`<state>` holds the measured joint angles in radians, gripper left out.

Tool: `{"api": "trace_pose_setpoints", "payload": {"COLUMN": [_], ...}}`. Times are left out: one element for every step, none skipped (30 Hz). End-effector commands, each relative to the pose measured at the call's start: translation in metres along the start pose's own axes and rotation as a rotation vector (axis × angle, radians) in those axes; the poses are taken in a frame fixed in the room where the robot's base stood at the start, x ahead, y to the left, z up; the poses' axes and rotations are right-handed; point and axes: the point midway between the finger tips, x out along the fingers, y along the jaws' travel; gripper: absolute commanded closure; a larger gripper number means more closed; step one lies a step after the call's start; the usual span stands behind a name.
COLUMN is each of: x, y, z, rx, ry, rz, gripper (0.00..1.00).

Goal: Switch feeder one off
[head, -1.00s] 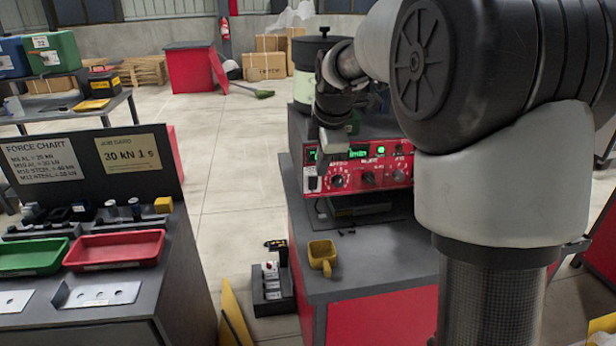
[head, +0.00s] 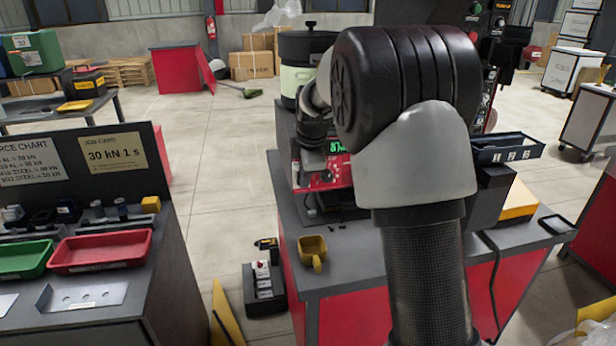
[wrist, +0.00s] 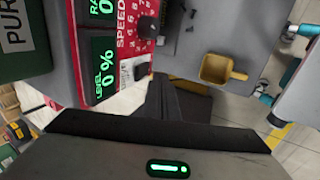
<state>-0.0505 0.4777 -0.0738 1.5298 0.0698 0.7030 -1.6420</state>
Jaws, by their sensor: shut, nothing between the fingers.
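A red control panel (head: 320,178) with a lit green display stands on the grey-topped bench; my arm hides its right part. In the wrist view the panel (wrist: 122,35) lies sideways at the upper left. Its level display (wrist: 104,68) reads 0 %, and a second display above it is partly cut off. Black knobs (wrist: 148,27) are beside the displays. My gripper (wrist: 176,98) is shut and empty, with its dark fingers just below the panel's lower knob in the picture; contact cannot be told. In the head view my gripper (head: 308,160) is in front of the panel's left part.
A yellow scoop (head: 312,250) is on the bench front; it also shows in the wrist view (wrist: 218,70). A lidded pot (head: 300,62) stands behind the panel. A dark box with switches (head: 263,288) is on the floor. Red and green trays (head: 105,250) are on the left bench.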

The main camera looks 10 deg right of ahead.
Motion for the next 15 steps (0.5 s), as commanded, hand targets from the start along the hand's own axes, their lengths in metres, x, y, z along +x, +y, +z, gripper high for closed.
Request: {"api": "trace_pose_setpoints", "payload": {"x": [0.002,0.004,0.004,0.005,0.005,0.006,0.006,0.006,0.006,0.006,0.006,0.006,0.006,0.006,0.006], "y": [0.006,0.009,0.012,0.014,0.015,0.017,0.018,0.018,0.018,0.018,0.018,0.018,0.018,0.018,0.018], "z": [0.000,0.000,0.001,0.001,0.001,0.000,0.000,0.000,0.000,0.000,0.000,0.000,0.000,0.000,0.000], "rx": [0.001,0.001,0.001,0.001,0.001,0.001,0.001,0.001,0.001,0.001,0.001,0.001,0.001,0.001,0.001], "ry": [0.000,0.000,0.000,0.000,0.000,0.000,0.000,0.000,0.000,0.000,0.000,0.000,0.000,0.000,0.000], "rz": [-0.001,-0.002,-0.002,-0.003,-0.003,-0.002,-0.003,-0.003,-0.003,-0.003,-0.003,-0.003,-0.003,-0.003,-0.003], "gripper": [1.00,1.00,1.00,1.00,1.00,1.00,1.00,1.00,1.00,1.00,1.00,1.00,1.00,1.00,1.00]}}
